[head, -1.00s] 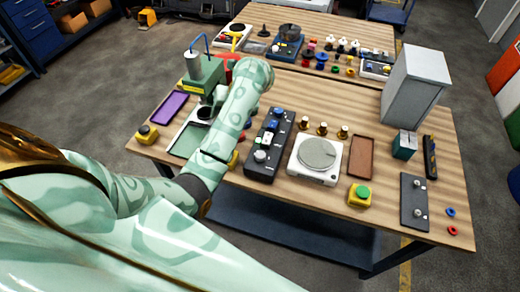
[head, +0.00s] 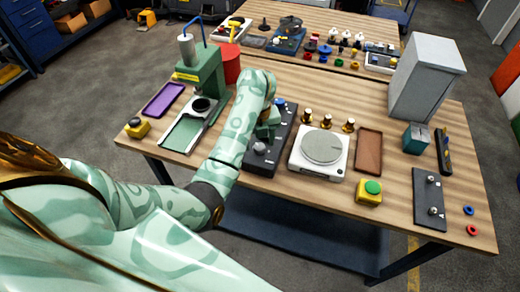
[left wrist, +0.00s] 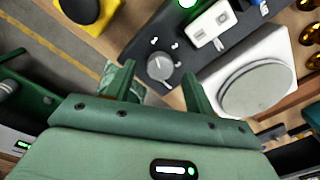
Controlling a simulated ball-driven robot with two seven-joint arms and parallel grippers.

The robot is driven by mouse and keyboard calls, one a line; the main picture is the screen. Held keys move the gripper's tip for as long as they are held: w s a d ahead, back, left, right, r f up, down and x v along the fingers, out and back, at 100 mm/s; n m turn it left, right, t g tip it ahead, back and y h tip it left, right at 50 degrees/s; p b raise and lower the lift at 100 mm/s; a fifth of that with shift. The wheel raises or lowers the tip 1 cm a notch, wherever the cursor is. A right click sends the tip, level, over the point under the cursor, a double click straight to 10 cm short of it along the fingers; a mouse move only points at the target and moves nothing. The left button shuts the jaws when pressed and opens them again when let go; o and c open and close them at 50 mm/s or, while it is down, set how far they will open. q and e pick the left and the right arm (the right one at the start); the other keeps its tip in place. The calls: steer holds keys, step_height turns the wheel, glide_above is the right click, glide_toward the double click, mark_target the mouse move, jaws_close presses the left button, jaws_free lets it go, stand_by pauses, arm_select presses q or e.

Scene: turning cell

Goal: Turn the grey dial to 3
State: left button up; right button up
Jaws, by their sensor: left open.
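The grey dial (head: 259,148) sits at the near end of a dark control panel (head: 252,166) on the bench. In the left wrist view the dial (left wrist: 159,66) shows between and beyond my fingers, with small white marks around it that are too small to read. My left gripper (head: 267,128) is over the panel, just behind the dial in the head view. In the left wrist view its two fingers (left wrist: 158,76) are apart with nothing between them, and I cannot tell how far above the dial they are. My right gripper is not in view.
A white scale (head: 318,168) with a round grey plate stands right of the panel. A white switch (left wrist: 212,24) and a lit green button (left wrist: 187,3) are on the panel near the dial. A green press (head: 205,75) stands to the left. A yellow box with a green button (head: 371,188) is at the front.

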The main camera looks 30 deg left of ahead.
arm_select(q)
steer(key=shift+f, duration=0.95)
steer(key=c, duration=1)
